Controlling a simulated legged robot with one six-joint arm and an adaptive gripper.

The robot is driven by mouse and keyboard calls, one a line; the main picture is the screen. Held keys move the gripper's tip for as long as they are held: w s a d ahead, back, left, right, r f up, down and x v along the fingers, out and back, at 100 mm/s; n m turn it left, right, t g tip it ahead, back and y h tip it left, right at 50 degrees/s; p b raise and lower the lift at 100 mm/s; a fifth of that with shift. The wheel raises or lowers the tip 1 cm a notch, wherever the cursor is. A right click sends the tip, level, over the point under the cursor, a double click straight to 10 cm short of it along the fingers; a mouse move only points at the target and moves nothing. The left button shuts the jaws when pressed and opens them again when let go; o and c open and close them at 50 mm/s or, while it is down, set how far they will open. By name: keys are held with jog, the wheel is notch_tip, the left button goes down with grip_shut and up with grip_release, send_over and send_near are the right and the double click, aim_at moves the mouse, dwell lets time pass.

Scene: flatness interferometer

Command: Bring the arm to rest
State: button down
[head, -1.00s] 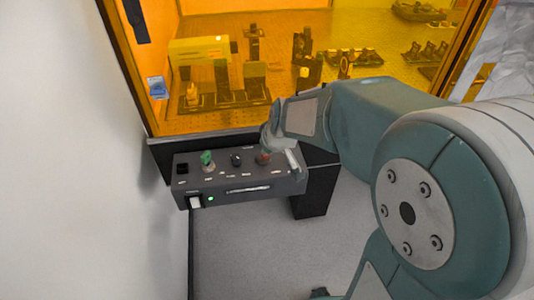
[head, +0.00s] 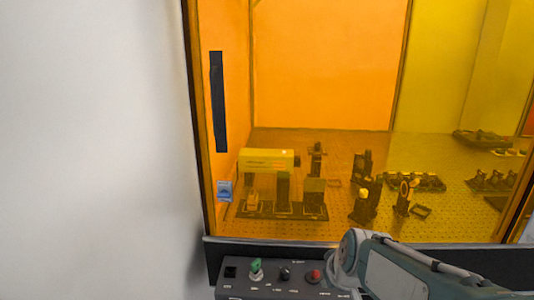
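My arm reaches in from the lower right of the head view. Its end, with my gripper (head: 340,272), is beside the right part of a dark control box (head: 232,292) at the bottom edge. The fingers are partly hidden by the arm and are small, so I cannot tell whether they are open or shut, or whether they touch the box. The box carries a green switch (head: 256,268), a black knob (head: 285,273) and a red button (head: 313,276). Its lower part is cut off by the picture's edge.
Behind the box stands an orange-tinted enclosure (head: 325,75) with a black lower rail (head: 450,260). Inside, a yellow-labelled instrument (head: 267,160) and several optical mounts stand on a perforated table (head: 345,150). A pale wall (head: 95,150) fills the left side.

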jog(key=s+d+r+m+h, duration=0.1)
jog(key=s+r+m, duration=0.2)
jog(key=s, duration=1.2)
jog(key=shift+v, duration=0.9)
jog(key=shift+d, duration=0.15)
